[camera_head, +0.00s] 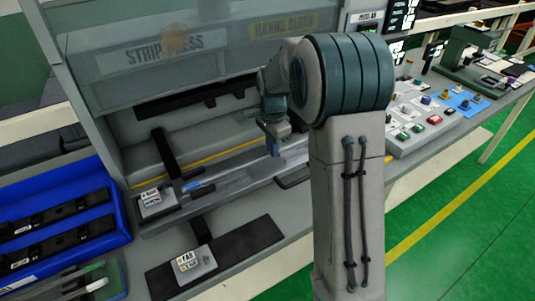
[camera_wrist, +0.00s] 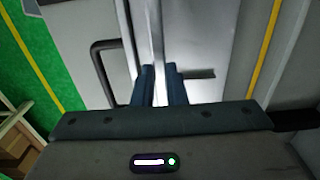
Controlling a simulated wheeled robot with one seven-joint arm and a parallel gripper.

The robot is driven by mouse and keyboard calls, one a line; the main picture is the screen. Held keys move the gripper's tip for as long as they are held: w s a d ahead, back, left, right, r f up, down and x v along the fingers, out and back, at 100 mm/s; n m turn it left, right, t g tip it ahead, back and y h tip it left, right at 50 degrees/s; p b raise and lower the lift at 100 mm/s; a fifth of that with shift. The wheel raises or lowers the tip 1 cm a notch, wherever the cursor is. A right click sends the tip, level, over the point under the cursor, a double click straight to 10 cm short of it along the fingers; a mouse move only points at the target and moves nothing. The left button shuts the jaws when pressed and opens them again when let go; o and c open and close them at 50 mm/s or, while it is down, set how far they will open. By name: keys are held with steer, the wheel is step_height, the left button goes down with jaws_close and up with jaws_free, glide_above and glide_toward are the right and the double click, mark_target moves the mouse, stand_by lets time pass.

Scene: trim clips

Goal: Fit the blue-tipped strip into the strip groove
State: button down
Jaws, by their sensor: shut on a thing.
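My gripper (camera_head: 273,150) reaches down inside the strip press, over the light bed. In the wrist view its two blue-grey fingers (camera_wrist: 161,85) are close together around a thin pale strip (camera_wrist: 157,25), which runs away from them toward the top. In the head view a blue tip (camera_head: 194,187) shows at the left end of a pale strip lying low along the bed, left of my gripper. The strip groove cannot be made out clearly, and my arm hides the bed's right end. I cannot tell whether the strip is seated or just above the bed.
The press hood (camera_head: 185,50) hangs behind and above the bed. A dark handle (camera_head: 294,179) sticks out at the front edge; it also shows in the wrist view (camera_wrist: 100,70). A labelled block (camera_head: 157,202) stands at the bed's left end. A blue bin (camera_head: 118,208) with black parts is at left.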

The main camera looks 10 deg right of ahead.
mark_target(268, 165)
steer(key=shift+w+a+f, duration=0.4)
steer(key=shift+w+a, duration=0.05)
steer(key=shift+a, duration=0.1)
steer(key=shift+f+p, duration=0.55)
steer(key=shift+f, duration=1.45)
steer(key=shift+f, duration=0.15)
steer(key=c, duration=1.5)
jaws_free()
steer(key=shift+o, duration=0.2)
